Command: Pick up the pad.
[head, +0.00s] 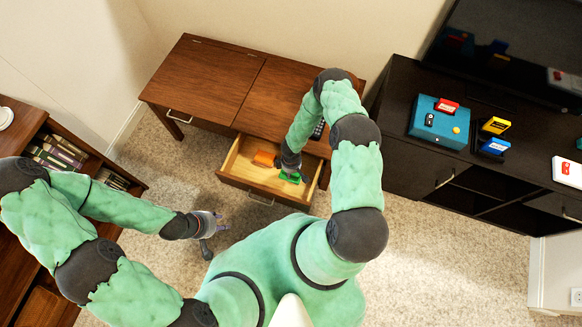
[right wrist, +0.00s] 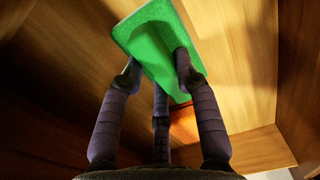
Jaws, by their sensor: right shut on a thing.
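The green pad (head: 290,177) is in the open drawer (head: 236,160) of the wooden desk, near the drawer's right side. In the right wrist view the pad (right wrist: 150,35) is a flat green block, tilted, between my dark fingers. My right gripper (head: 289,170) reaches down into the drawer. In the wrist view my right gripper (right wrist: 160,75) is shut on the pad. I cannot tell whether the pad touches the drawer floor. My left gripper (head: 211,232) hangs over the carpet left of the drawer, its fingers spread and empty.
An orange block (head: 264,158) lies in the drawer left of the pad; it shows partly behind my fingers in the wrist view. Drawer walls surround my right gripper. A dark cabinet (head: 400,135) stands right, a bookshelf (head: 85,150) left. Carpet in front is clear.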

